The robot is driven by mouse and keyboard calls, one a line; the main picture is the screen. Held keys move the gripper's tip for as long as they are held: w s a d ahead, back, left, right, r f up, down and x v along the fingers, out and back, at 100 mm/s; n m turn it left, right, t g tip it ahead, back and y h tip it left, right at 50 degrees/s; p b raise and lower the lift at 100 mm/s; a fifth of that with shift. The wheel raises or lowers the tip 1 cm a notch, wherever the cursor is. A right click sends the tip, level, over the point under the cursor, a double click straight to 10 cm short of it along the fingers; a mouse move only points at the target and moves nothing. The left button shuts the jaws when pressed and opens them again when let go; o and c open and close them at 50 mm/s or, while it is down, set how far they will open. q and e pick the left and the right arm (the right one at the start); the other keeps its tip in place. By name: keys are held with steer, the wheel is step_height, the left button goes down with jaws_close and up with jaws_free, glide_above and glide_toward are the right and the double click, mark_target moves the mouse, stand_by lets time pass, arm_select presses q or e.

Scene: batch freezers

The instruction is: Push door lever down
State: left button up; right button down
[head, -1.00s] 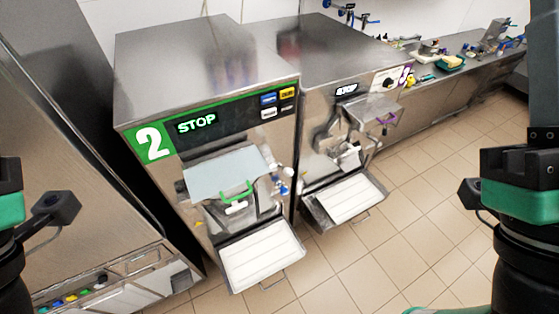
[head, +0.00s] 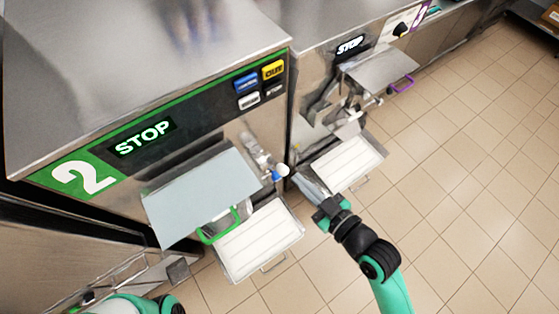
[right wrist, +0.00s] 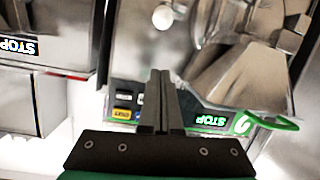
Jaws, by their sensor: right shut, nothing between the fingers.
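Freezer 2 (head: 120,105) fills the left of the head view, its front door under a pale blue-grey flap (head: 200,190). A metal lever (head: 258,153) at the right side of the door ends near a white knob (head: 282,170) with blue beside it. A similar white knob shows in the right wrist view (right wrist: 162,17). My right gripper (head: 300,180) is shut and empty, its fingertips close to the right of the knob; I cannot tell whether they touch. In the right wrist view the closed fingers (right wrist: 160,88) point towards the machine front. My left gripper is not in view.
A green handle (head: 222,228) sits below the flap. A white-lined drip tray (head: 262,240) juts out below it. A second freezer (head: 350,75) with its own tray (head: 348,160) stands to the right. The tiled floor (head: 470,200) at the right is open.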

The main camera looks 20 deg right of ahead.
steer(key=shift+r, duration=0.1)
glide_above(283, 170)
steer(key=w, duration=0.2)
steer(key=shift+s+a+f+p, duration=0.15)
steer(key=shift+a+f+p, duration=0.1)
steer(key=shift+f, duration=0.3)
steer(key=shift+s+a+f+p, duration=0.1)
steer(key=shift+a+f+p, duration=0.1)
steer(key=shift+f, duration=0.3)
steer(key=f, duration=0.1)
steer(key=s+f, duration=0.1)
steer(key=d+f, duration=0.1)
steer(key=shift+s+f, duration=0.25)
steer(key=shift+s, duration=0.1)
steer(key=shift+f, duration=0.1)
